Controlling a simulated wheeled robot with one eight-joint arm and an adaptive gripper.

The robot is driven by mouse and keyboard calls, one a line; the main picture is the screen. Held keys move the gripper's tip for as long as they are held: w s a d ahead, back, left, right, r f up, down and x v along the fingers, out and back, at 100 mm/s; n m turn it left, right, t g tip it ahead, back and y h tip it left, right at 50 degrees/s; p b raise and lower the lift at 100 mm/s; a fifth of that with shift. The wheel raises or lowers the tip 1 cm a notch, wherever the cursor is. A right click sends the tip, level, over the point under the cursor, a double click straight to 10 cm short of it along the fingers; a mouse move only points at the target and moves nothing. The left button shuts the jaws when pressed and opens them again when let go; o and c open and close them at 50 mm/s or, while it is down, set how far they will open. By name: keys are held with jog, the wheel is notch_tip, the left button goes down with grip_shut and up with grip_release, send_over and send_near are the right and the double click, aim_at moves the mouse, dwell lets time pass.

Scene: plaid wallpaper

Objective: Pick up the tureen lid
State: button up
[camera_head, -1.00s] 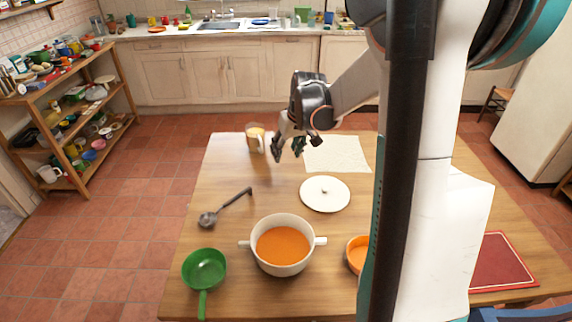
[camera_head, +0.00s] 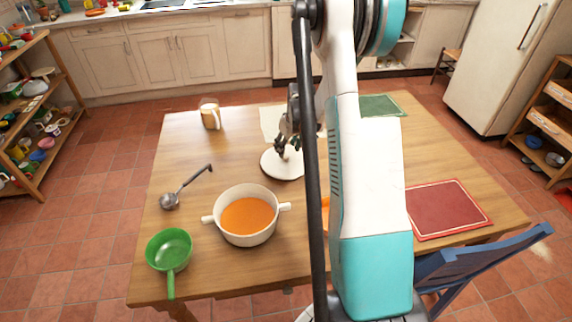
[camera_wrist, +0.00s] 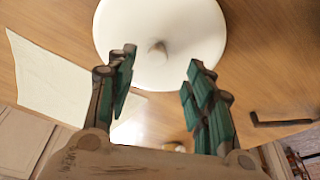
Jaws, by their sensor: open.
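The tureen lid (camera_head: 272,166) is a white round disc with a small knob, lying flat on the wooden table. It also shows in the wrist view (camera_wrist: 180,35), its knob (camera_wrist: 158,52) just beyond and between the fingertips. My gripper (camera_wrist: 160,72) is open, with nothing between its green-padded fingers. In the head view my gripper (camera_head: 288,147) is over the lid, partly hidden by my arm. The white two-handled tureen (camera_head: 222,230) stands in front of the lid, holding orange soup (camera_head: 248,216).
A ladle (camera_head: 188,186) and a green pan (camera_head: 168,248) lie to the left. A mug (camera_head: 210,114) stands at the back left. A pale cloth (camera_head: 270,120) lies behind the lid. A red mat (camera_head: 448,210) and blue chair (camera_head: 480,258) are at right.

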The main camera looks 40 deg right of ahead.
aim_at(286, 156)
jog(key=shift+d+b+x, duration=0.15)
jog(key=shift+b+x, duration=0.5)
jog(key=shift+x, duration=0.75)
jog(key=shift+d+b+x, duration=0.1)
jog(key=shift+b+x, duration=0.55)
jog(key=shift+x, duration=0.75)
jog(key=shift+w+r, duration=0.1)
jog(key=shift+r, duration=0.05)
grip_shut()
